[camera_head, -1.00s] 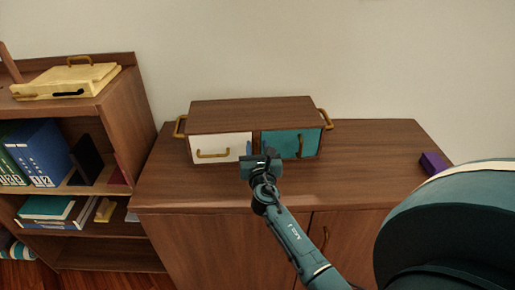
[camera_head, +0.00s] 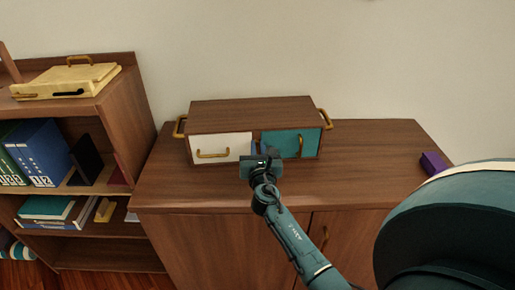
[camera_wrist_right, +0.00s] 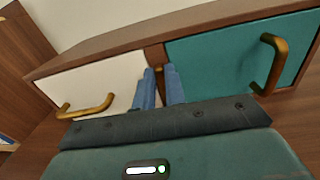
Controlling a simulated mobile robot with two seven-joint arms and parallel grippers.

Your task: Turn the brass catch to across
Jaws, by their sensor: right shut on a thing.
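A wooden box (camera_head: 252,112) stands on the cabinet, with a white door (camera_head: 222,146) on the left and a teal door (camera_head: 283,143) on the right. My right gripper (camera_head: 266,148) is at the front of the box, where the two doors meet. In the right wrist view its blue fingers (camera_wrist_right: 160,82) are close together on the brass catch (camera_wrist_right: 160,74) at the divider. Only a small brown-gold piece of the catch shows between them, so I cannot tell its angle. The fingers hide it in the head view. My left gripper is out of view.
Both doors have brass handles, and the box has brass side handles. A purple block (camera_head: 434,163) lies at the cabinet top's right. A bookshelf (camera_head: 122,125) with binders and a yellow case (camera_head: 66,81) stands left. The cabinet top beside the box is clear.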

